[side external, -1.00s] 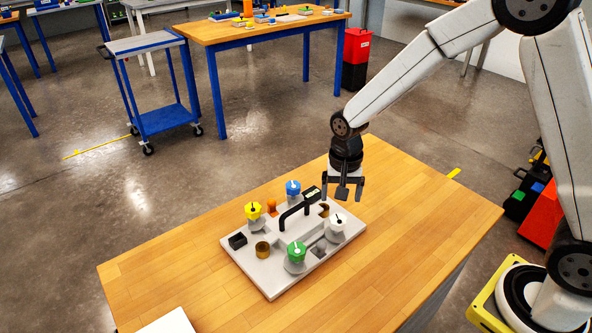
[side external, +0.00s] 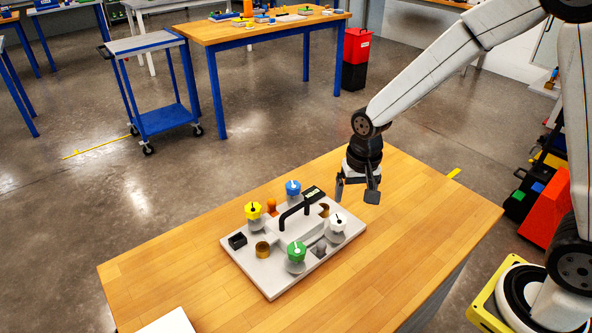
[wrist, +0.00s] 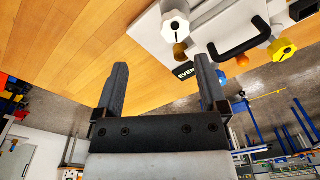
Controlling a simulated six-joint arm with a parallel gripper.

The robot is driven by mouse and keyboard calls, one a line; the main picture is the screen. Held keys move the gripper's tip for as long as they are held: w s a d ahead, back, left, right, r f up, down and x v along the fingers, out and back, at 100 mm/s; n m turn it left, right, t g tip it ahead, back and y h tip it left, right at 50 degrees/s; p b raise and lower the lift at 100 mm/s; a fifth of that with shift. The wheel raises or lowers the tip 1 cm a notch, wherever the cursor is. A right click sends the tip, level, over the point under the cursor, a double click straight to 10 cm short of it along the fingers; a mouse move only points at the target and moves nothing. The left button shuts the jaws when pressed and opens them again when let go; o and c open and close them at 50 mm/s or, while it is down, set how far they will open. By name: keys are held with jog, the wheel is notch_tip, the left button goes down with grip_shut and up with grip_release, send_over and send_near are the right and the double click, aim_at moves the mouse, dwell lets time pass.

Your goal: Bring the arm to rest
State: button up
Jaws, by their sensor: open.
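My gripper (side external: 357,192) is open and empty. It hangs over the wooden table, to the right of the grey board (side external: 262,273) and apart from it. In the wrist view the two fingers of my gripper (wrist: 161,88) are spread wide with nothing between them. The board carries a black arched handle (side external: 291,212) and yellow (side external: 253,210), blue (side external: 293,188), white (side external: 338,221) and green (side external: 297,250) knobs. The board also shows in the wrist view (wrist: 150,35), at the upper right.
The wooden table (side external: 420,225) is bare to the right of the board. A white sheet-like item (side external: 168,322) lies at its front edge. A blue cart (side external: 160,120) and another wooden table (side external: 265,30) stand on the floor behind. A red and black bin (side external: 356,58) is beside that table.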

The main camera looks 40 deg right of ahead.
jog(key=s+d+r+n+t, duration=0.1)
jog(key=s+d+r+n, duration=0.1)
jog(key=s+n, duration=0.4)
jog(key=s, duration=0.3)
jog(key=shift+s+t, duration=0.2)
jog(key=shift+t, duration=0.2)
jog(key=shift+r, duration=0.1)
dwell(0.4)
